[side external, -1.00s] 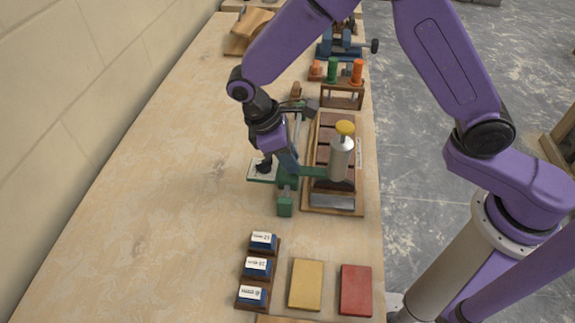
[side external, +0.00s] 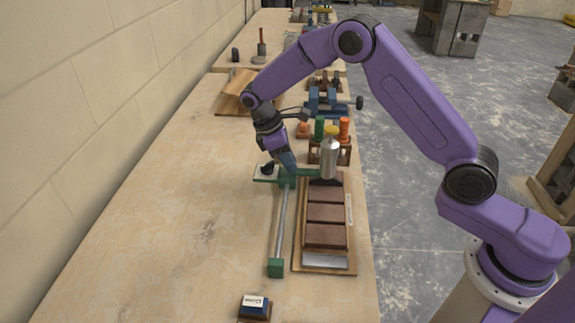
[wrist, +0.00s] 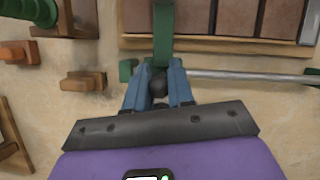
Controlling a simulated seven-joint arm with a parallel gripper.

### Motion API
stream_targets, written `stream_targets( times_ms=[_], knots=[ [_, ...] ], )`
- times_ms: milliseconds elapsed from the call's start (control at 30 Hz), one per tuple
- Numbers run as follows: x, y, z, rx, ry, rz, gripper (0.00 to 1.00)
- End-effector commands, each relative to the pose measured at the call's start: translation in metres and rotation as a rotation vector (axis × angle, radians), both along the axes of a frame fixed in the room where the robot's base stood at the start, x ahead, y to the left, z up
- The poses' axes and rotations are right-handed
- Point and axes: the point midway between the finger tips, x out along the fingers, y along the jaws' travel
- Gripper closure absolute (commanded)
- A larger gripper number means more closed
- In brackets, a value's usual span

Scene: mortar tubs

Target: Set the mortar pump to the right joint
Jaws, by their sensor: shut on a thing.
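My gripper (side external: 287,165) is at the carriage, left of the pump. In the wrist view my blue fingers (wrist: 158,88) are shut on a dark knob (wrist: 157,75) below the green arm. The carriage is close to the rail's far end.
A rack with green and orange cylinders (side external: 331,133) stands just beyond the pump. A blue vise-like device (side external: 327,103) is farther back. A blue block with a white label (side external: 255,303) is at the front. The bench left of the rail is clear.

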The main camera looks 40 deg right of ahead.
Motion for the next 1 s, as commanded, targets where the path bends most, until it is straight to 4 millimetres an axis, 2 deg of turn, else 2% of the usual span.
stream_targets(
  times_ms=[267, 300, 333, 367, 767, 867, 1000],
  knots=[
    [0.001, 0.003, 0.0, 0.005, -0.007, 0.003, 1.0],
    [0.001, 0.003, 0.0, 0.005, -0.007, 0.003, 0.67],
    [0.001, 0.003, 0.0, 0.004, -0.006, 0.003, 0.58],
    [0.001, 0.003, 0.0, 0.004, -0.006, 0.003, 0.55],
    [0.003, 0.004, 0.007, 0.003, -0.005, 0.001, 0.55],
    [0.005, 0.008, 0.018, 0.003, -0.006, 0.002, 0.55],
    [0.011, 0.017, 0.044, 0.005, -0.008, 0.002, 0.55]
  ],
)
